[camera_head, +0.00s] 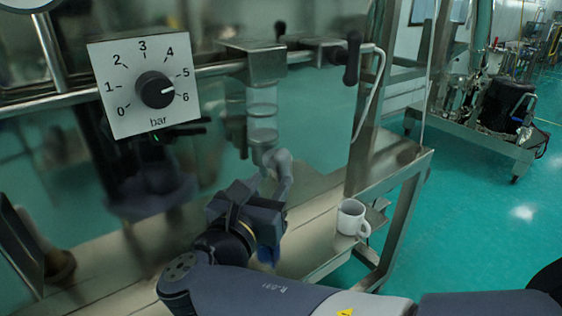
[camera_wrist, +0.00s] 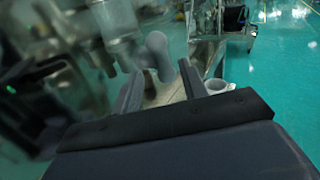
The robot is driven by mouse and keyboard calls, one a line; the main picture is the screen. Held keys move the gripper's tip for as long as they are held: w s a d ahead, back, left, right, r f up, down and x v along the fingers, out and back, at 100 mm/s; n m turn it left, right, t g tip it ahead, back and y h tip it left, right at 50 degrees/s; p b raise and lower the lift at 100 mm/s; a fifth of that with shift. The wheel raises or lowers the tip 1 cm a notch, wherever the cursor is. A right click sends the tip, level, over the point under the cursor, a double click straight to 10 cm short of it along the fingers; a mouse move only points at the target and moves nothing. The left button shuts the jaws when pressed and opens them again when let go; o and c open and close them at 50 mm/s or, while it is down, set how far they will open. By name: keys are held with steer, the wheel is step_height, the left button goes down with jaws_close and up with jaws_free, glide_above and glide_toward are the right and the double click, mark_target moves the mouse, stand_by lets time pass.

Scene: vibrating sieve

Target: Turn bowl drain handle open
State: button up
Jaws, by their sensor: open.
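A grey handle with a rounded end (camera_head: 282,168) hangs below a clear, banded cylinder (camera_head: 262,110) in the head view. In the wrist view the grey handle (camera_wrist: 158,52) shows upright between my two fingers, beyond or at their tips. My gripper (camera_head: 258,200) is open, just below and left of the handle in the head view. In the wrist view my gripper (camera_wrist: 161,72) has one finger on each side of the handle's lower part. I cannot tell whether either finger touches it. The clear cylinder (camera_wrist: 115,20) is at upper left there.
A white dial panel (camera_head: 112,118) marked in bar, with a black knob (camera_head: 155,89), is at upper left. A black-handled lever (camera_head: 352,60) sits on the pipe to the right. A white mug (camera_head: 351,218) stands on the metal bench (camera_head: 330,180). Green floor is open at right.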

mark_target(281, 168)
steer(key=p+x, duration=0.1)
steer(key=x, duration=0.6)
steer(key=shift+w+d, duration=0.1)
steer(key=shift+w, duration=0.1)
